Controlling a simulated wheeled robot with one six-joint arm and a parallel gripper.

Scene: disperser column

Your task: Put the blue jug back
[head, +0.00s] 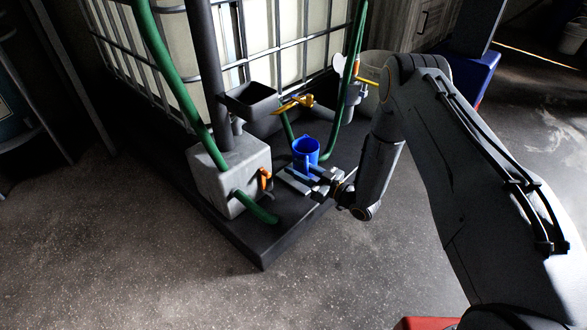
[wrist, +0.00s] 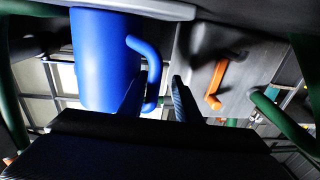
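The blue jug (head: 306,152) appears upright on the dark platform (head: 262,240) below the yellow-handled tap (head: 296,102). My gripper (head: 301,176) is open at the near side of the jug, with its two fingers apart and pointing towards it. In the wrist view the jug (wrist: 101,55) fills the upper left, with its curved handle (wrist: 153,66) to the right. The gripper's fingertips (wrist: 158,88) are on either side of the handle's lower part in that picture. The handle does not look clamped. I cannot tell whether a finger touches it.
A grey box (head: 227,172) with an orange lever (head: 265,178) and green hoses stands left of the jug. A dark open tray (head: 250,101) sits above it. A caged white tank (head: 290,45) is behind. The front floor is clear.

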